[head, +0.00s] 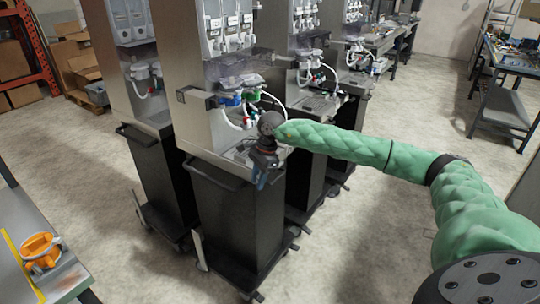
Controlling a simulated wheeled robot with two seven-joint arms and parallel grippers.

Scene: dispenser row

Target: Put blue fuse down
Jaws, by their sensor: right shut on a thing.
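My right arm comes in from the right in a green padded sleeve. Its gripper (264,172) is in front of the nearest dispenser (189,70), at the front edge of the dispenser's shelf. It points down and is shut on a small blue piece, the blue fuse (262,184), which shows only in part at the fingertips. I cannot tell whether the fuse touches anything below it. My left gripper is out of view.
The dispenser stands on a black wheeled cart (232,225), with similar units beside and behind it. Blue (230,99) and green (252,96) parts sit under its nozzles. An orange object (41,250) lies on a table at lower left. The floor at lower middle is clear.

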